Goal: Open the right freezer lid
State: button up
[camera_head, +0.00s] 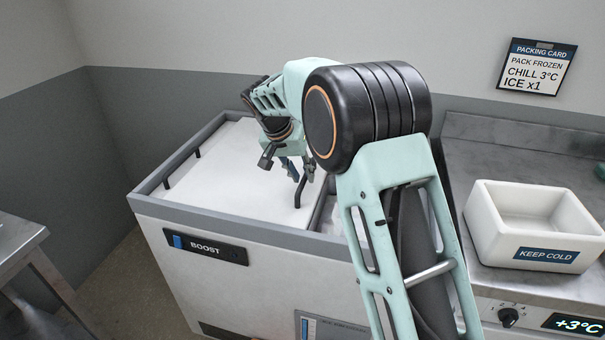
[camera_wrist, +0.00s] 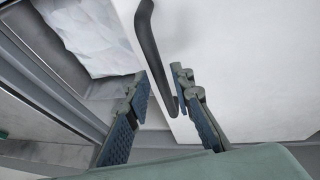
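The chest freezer (camera_head: 270,235) stands in the middle of the head view, with a white lid surface (camera_head: 225,175) on its left part. A dark bar handle (camera_head: 300,188) is at the right end of this surface; it also shows in the wrist view (camera_wrist: 152,45). My gripper (camera_head: 291,172) is over the lid, close to that handle. In the wrist view my gripper's fingers (camera_wrist: 160,76) are apart, with the handle's lower end between them; contact cannot be told. Left of the lid edge, the wrist view shows an open gap. My arm hides much of the freezer's right side.
A pale crinkled bag (camera_wrist: 88,35) lies inside the gap. A second dark handle (camera_head: 180,168) is at the lid's left. A white KEEP COLD box (camera_head: 480,225) stands on the metal counter (camera_head: 465,160) at right. Another metal table (camera_head: 20,238) is at left.

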jog(key=shift+o, duration=0.4)
jog(key=shift+r, duration=0.1)
jog(key=v, duration=1.2)
